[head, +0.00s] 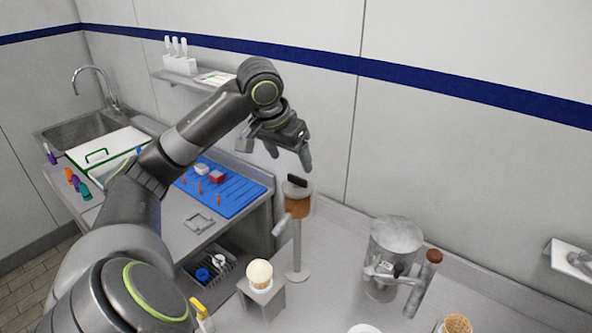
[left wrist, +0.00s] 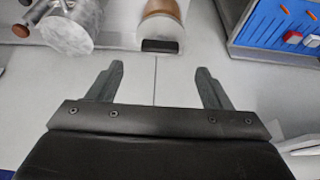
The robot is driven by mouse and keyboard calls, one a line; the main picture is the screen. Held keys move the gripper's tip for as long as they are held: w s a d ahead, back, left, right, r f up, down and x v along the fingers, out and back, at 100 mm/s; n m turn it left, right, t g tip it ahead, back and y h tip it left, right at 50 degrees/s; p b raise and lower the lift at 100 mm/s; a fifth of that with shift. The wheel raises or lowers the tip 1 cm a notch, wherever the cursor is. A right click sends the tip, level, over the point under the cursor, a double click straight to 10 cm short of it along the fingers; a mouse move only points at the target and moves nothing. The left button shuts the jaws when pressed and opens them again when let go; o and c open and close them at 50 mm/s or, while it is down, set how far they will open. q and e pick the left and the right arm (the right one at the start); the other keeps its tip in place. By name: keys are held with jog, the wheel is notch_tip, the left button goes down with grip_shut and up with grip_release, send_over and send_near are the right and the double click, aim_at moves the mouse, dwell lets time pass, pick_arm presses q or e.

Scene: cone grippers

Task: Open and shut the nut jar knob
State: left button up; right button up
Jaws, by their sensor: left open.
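The nut jar (head: 298,205) is a clear dispenser with brown contents on a tall thin stand, with a slanted spout low on its left. Its black knob (head: 297,181) is on top. In the left wrist view the jar (left wrist: 165,10) and its dark knob (left wrist: 160,46) show at the top middle, beyond my fingertips. My left gripper (head: 289,158) is open and empty, with its fingers pointing down just above the knob, apart from it. In the left wrist view, the gripper (left wrist: 160,72) has its two fingers wide apart. My right gripper does not show.
A cone with a pale scoop (head: 259,273) stands on a small block left of the jar's stand. A clear canister (head: 394,250) and a brown-capped cylinder (head: 426,275) stand to the right. A blue board (head: 240,195) lies to the left. The wall is close behind.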

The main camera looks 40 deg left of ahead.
aim_at(297, 177)
pick_arm(q)
jog(key=p+x, duration=0.1)
jog(key=x, duration=0.5)
jog(key=shift+w+f, duration=0.1)
jog(key=shift+f, duration=0.15)
